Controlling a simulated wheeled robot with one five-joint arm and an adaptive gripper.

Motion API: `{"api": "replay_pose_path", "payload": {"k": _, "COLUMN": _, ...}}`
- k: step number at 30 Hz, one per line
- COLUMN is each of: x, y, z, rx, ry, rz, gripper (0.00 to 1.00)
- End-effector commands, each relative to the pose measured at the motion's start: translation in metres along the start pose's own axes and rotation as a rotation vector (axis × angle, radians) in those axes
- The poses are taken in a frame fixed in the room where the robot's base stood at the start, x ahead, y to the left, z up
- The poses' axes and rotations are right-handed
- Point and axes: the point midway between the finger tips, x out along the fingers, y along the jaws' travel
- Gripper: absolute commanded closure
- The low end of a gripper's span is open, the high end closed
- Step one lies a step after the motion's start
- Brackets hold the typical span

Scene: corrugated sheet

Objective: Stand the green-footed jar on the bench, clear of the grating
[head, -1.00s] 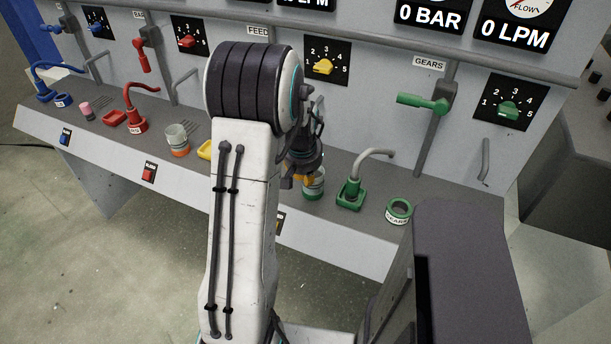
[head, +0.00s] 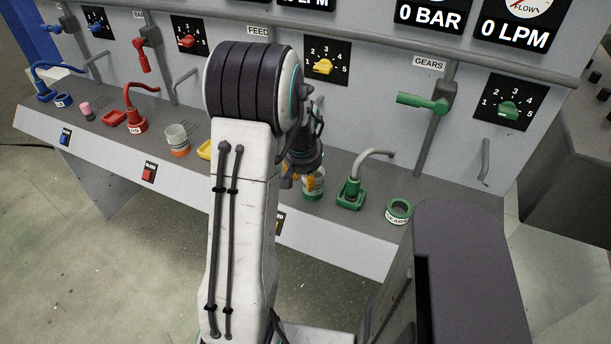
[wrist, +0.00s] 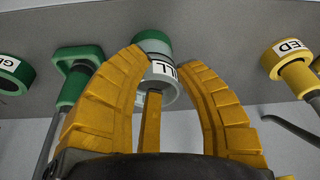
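The green-footed jar (head: 314,190) stands on the bench (head: 345,232), with a pale body above its green foot. In the wrist view the jar (wrist: 154,42) shows its green foot towards the top and a white label ending in "LL". My gripper (head: 304,176) is above and around the jar. In the wrist view my gripper (wrist: 160,62) has its yellow fingers spread either side of the jar, with a third finger in front. The fingers look open, with a gap on the right. Any grating under or beside this jar is hidden by my arm.
A green socket with a grey pipe (head: 351,193) stands just right of the jar. A green ring (head: 399,210) lies further right. An orange-footed jar (head: 178,140) stands left, beside dark slots.

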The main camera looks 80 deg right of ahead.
Motion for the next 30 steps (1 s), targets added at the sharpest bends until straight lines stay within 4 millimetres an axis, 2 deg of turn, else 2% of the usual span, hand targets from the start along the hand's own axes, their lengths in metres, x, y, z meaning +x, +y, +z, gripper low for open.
{"api": "replay_pose_path", "payload": {"k": 18, "x": -0.097, "y": 0.0, "z": -0.001, "rx": 0.0, "ry": 0.005, "rz": 0.0, "gripper": 0.7}}
{"api": "replay_pose_path", "payload": {"k": 24, "x": -0.113, "y": 0.0, "z": 0.0, "rx": 0.0, "ry": 0.002, "rz": 0.0, "gripper": 0.7}}
{"api": "replay_pose_path", "payload": {"k": 30, "x": -0.119, "y": 0.0, "z": 0.0, "rx": 0.0, "ry": 0.002, "rz": 0.0, "gripper": 0.7}}
